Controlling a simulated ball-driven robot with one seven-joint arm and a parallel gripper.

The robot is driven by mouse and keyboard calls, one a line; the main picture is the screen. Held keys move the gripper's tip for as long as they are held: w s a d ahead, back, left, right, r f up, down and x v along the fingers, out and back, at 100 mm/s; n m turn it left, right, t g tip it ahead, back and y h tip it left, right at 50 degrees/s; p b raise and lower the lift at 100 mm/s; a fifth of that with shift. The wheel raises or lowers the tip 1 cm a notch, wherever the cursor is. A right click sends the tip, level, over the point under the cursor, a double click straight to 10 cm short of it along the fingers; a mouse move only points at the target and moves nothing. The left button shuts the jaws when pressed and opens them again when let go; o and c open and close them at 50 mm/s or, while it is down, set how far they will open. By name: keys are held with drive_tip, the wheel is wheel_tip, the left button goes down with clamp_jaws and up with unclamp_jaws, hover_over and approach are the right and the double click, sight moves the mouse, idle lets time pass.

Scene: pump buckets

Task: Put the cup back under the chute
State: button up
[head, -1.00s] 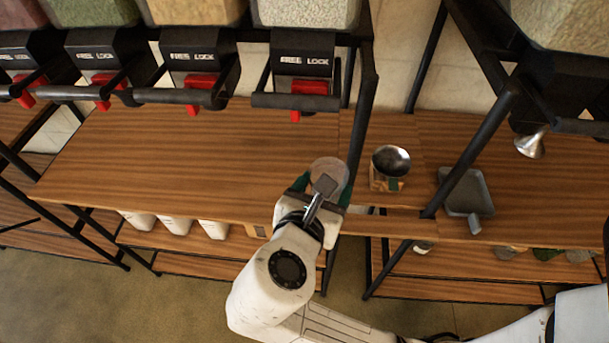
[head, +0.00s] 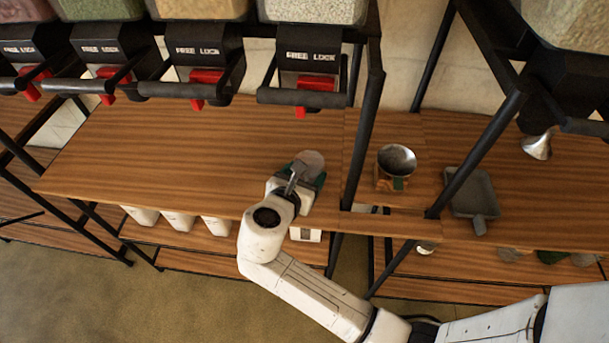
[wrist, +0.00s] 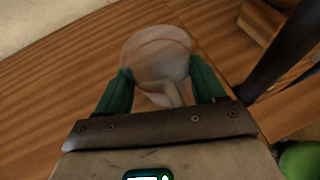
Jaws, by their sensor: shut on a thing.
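My gripper (head: 303,174) is over the right part of the wooden shelf, below and in front of the rightmost chute. It is shut on a pale, see-through cup (head: 310,160). In the wrist view the cup (wrist: 157,52) sits between the green fingers (wrist: 160,88), and I look at it from behind. My wrist hides part of the cup in the head view. I cannot tell whether its base touches the shelf. The rightmost chute (head: 310,64), marked FREE LOCK, has a red lever (head: 315,84) and hangs above and behind the cup.
A black frame post (head: 362,140) stands just right of my gripper. Beyond it are a metal bowl on a wooden stand (head: 396,160) and a grey scoop (head: 472,195). More chutes hang to the left. The wooden shelf (head: 180,150) is clear on the left.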

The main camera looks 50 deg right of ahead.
drive_tip(key=shift+f, duration=0.3)
drive_tip(key=shift+f, duration=0.1)
drive_tip(key=o, duration=1.3)
drive_tip(key=shift+a+r, duration=0.2)
drive_tip(key=shift+a, duration=0.1)
drive_tip(key=v, duration=1.1)
drive_tip(key=shift+a+b, duration=0.25)
drive_tip(key=shift+b, duration=0.05)
drive_tip(key=shift+s, duration=0.15)
